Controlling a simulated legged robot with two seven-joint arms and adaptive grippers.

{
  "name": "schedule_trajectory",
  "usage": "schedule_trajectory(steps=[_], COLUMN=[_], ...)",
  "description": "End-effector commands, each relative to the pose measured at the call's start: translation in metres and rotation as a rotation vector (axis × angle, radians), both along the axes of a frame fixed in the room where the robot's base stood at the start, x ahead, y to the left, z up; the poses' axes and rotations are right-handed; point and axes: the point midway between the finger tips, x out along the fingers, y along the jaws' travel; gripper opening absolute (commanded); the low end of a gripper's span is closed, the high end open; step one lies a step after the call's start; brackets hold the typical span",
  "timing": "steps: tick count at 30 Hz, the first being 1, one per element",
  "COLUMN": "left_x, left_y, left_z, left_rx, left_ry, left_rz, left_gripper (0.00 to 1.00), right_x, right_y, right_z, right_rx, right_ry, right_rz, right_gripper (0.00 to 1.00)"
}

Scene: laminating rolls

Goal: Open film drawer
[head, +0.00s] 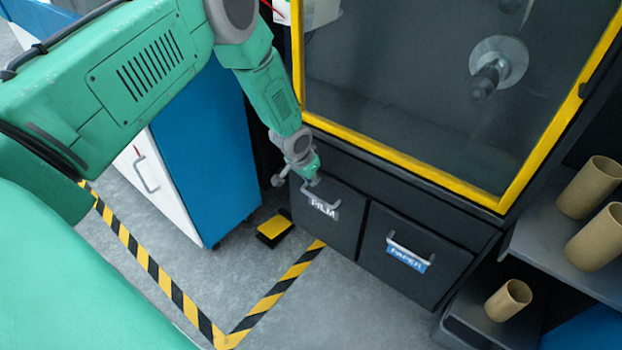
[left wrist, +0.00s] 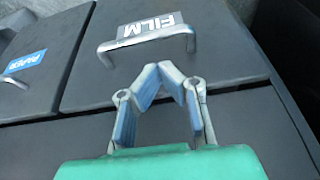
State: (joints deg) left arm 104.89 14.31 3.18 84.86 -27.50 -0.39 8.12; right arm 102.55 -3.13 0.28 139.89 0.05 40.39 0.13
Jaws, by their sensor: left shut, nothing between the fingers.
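The film drawer (head: 333,236) is the dark left-hand drawer under the machine's window. It has a white FILM label and a metal bar handle (head: 319,205). Its front looks about flush with the paper drawer beside it, so it appears closed. My left gripper (head: 305,180) is at the upper left of the drawer front, close to the handle. In the left wrist view the fingers (left wrist: 160,70) are shut with their tips together and nothing between them. There the film handle (left wrist: 148,38) lies just beyond the tips, apart from them. My right gripper is in neither view.
The paper drawer (head: 413,252) with its blue label is to the right. A yellow-framed window (head: 420,90) is above. A blue and white cabinet (head: 205,150) stands left, with a yellow block (head: 273,229) on the floor. Cardboard rolls (head: 590,187) sit on right-hand shelves. Floor before the drawers is clear.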

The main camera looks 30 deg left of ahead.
Motion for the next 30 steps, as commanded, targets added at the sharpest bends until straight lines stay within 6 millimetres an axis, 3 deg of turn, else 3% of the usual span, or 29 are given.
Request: schedule_trajectory(steps=[1, 3, 9, 24, 30], left_x=[0.003, 0.008, 0.017, 0.020, 0.007], left_y=[0.000, 0.000, -0.001, -0.001, -0.001], left_z=[-0.015, -0.027, -0.049, -0.054, -0.053], left_rx=[-0.001, -0.001, -0.001, -0.001, -0.002], left_ry=[0.000, 0.000, -0.001, 0.000, 0.003], left_rz=[0.001, 0.000, 0.001, 0.001, -0.001], left_gripper=[0.00, 0.00, 0.00, 0.00, 0.00], right_x=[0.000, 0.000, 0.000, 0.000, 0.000], right_y=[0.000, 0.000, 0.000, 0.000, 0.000], right_z=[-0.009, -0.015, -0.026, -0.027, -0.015], right_rx=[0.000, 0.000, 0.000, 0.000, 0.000], right_ry=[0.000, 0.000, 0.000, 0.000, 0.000], right_rz=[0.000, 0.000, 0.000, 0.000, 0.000], right_gripper=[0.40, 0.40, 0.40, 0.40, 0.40])
